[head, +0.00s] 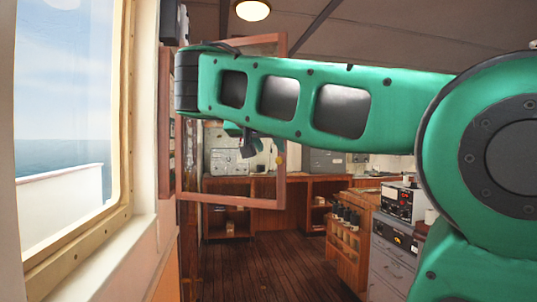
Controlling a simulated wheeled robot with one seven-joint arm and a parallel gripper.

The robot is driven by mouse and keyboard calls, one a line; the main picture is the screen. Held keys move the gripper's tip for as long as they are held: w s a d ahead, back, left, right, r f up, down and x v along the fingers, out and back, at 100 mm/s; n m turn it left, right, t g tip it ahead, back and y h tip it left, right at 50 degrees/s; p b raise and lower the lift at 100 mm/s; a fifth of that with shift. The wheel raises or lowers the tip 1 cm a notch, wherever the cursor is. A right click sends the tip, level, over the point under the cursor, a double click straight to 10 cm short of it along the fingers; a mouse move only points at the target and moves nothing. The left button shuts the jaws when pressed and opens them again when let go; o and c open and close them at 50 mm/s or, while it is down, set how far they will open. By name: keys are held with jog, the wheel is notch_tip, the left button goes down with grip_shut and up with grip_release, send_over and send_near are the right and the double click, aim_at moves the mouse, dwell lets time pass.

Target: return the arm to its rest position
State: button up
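My green arm crosses the upper part of the head view, from the large round joint at the right to a dark-banded elbow at the left. Below the arm, a small green and dark part shows, which looks like the end of my arm with my gripper (248,147). It is small and mostly hidden behind the arm link, so its fingers cannot be made out. I see nothing held in it.
A window (65,120) is further left. Drawers (392,262) with instruments (397,203) stand at the right. The plank floor (275,265) between is clear.

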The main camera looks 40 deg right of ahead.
jog(key=shift+s+a+r, duration=0.1)
jog(key=shift+s+a, duration=0.1)
jog(key=shift+a, duration=0.05)
dwell(0.4)
jog(key=s+d+f+n+g+y, duration=0.1)
jog(key=s+f+n+g+y, duration=0.2)
jog(key=f, duration=1.1)
jog(key=s+d+f+g+y, duration=0.1)
jog(key=s+f+y, duration=0.35)
jog(key=f, duration=0.85)
jog(key=s+a+f+n+g+y, duration=0.1)
jog(key=s+a+f, duration=0.3)
jog(key=s+f, duration=0.4)
jog(key=s+a+f+n+g+y, duration=0.1)
jog(key=s+a+f+g+y, duration=0.1)
jog(key=s+a+f, duration=0.3)
notch_tip(320, 180, down, 4)
jog(key=s+y, duration=0.1)
jog(key=s, duration=0.2)
jog(key=shift+a, duration=0.2)
jog(key=shift+r, duration=0.1)
